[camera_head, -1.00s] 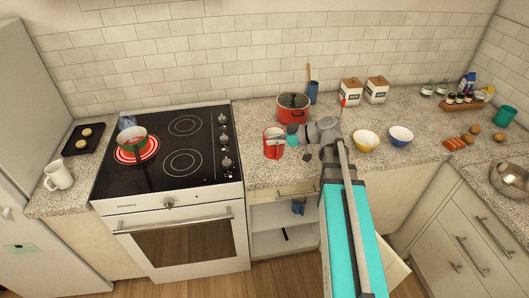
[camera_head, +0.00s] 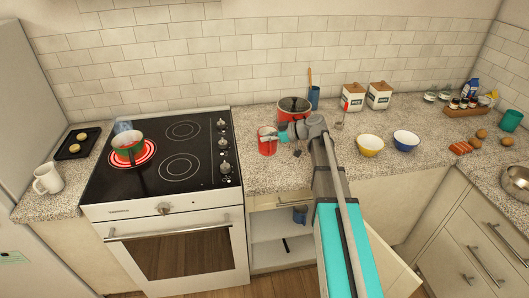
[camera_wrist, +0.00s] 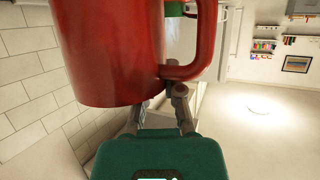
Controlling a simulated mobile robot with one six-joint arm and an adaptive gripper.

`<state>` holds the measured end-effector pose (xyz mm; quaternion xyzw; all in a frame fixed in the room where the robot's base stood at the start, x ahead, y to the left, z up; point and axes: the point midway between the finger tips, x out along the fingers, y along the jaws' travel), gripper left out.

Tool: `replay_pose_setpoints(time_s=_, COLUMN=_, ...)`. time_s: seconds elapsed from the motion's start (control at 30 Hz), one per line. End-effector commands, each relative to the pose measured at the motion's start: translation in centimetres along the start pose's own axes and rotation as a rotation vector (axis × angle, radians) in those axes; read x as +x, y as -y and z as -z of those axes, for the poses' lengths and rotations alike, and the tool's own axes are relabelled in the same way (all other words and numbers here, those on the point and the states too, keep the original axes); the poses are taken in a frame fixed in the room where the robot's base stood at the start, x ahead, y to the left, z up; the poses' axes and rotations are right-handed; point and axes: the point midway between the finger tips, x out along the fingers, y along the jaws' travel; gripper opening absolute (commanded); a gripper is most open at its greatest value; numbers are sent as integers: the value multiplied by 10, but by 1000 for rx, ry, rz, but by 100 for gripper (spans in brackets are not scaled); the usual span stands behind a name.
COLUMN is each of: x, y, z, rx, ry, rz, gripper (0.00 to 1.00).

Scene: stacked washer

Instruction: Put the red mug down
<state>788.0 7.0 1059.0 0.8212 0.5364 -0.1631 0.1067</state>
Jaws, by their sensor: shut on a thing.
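The red mug (camera_head: 267,143) is upright, between the stove's right edge and the red pot in the head view. It fills the upper left of the wrist view (camera_wrist: 112,50), with its handle on the right. My gripper (camera_head: 284,136) reaches it from the right. In the wrist view my gripper (camera_wrist: 172,92) is shut at the lower part of the handle. The granite counter (camera_head: 262,178) is below the mug. I cannot tell whether the mug's base touches it.
A red pot (camera_head: 293,108) stands just behind my gripper. The black stove (camera_head: 160,185) is left, with a pot (camera_head: 128,143) on its glowing burner. A yellow bowl (camera_head: 370,145) and a blue bowl (camera_head: 406,141) stand right. Bare counter lies in front of the mug.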

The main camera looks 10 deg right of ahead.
Motion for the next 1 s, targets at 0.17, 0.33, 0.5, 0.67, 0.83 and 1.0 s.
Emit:
replay_pose_setpoints(time_s=0.17, x=11, y=-11, z=-13, rx=0, ry=-1, rz=1, gripper=0)
replay_pose_setpoints(time_s=0.33, x=14, y=-14, z=-14, rx=0, ry=-1, rz=1, gripper=0)
replay_pose_setpoints(time_s=0.5, x=14, y=-13, z=-14, rx=-1, ry=-1, rz=1, gripper=0)
replay_pose_setpoints(time_s=0.67, x=14, y=-14, z=-14, rx=-1, ry=-1, rz=1, gripper=0)
replay_pose_setpoints(time_s=0.83, x=19, y=-18, z=-20, rx=-1, ry=-1, rz=2, gripper=0)
replay_pose_setpoints(time_s=1.0, x=26, y=-21, z=-32, rx=-1, ry=-1, rz=2, gripper=0)
